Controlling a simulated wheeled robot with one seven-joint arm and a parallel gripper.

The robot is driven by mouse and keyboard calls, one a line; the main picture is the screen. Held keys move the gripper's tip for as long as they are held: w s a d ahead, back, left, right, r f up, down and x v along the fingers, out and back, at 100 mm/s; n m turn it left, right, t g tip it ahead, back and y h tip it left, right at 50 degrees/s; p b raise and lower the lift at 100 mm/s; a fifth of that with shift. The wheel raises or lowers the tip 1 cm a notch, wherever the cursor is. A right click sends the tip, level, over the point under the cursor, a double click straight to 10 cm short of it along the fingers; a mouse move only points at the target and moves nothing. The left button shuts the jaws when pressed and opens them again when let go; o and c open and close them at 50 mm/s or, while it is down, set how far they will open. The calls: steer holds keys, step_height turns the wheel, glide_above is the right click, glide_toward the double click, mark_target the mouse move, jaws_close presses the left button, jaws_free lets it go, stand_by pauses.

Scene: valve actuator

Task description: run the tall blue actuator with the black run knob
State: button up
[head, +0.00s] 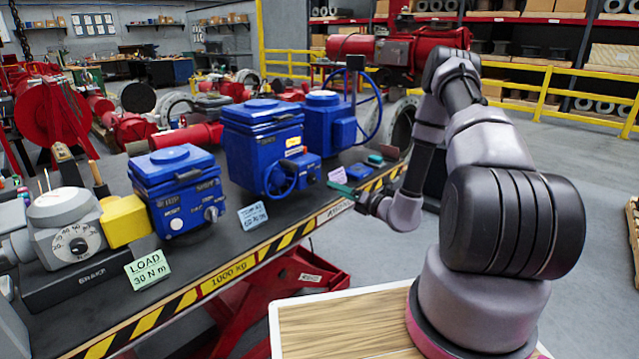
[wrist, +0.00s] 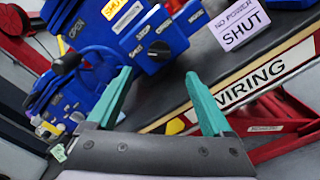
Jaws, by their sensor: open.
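The tall blue actuator (head: 262,140) stands in the middle of the bench in the head view, a boxy housing with a handwheel low on its front. A smaller blue control box (wrist: 150,30) projects from it and carries a black knob (wrist: 160,52) with white lettering around it; I take this as the run knob. My gripper (wrist: 158,74) is open and empty, its teal fingers pointing at the control box. The knob shows between the fingertips, beyond them and apart as far as I can tell. In the head view my gripper (head: 340,187) is right of the control box.
A shorter blue actuator (head: 180,190) and a grey brake unit (head: 65,235) stand left. Another blue actuator (head: 325,125) stands behind right. A lilac "NO POWER SHUT" sign (wrist: 240,28) stands near the fingers. The bench has a striped edge (head: 230,277).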

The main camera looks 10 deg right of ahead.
mark_target(316, 180)
steer(key=x, duration=0.9)
jaws_close()
steer(key=m, duration=0.8)
steer(key=shift+m, duration=0.3)
stand_by(0.4)
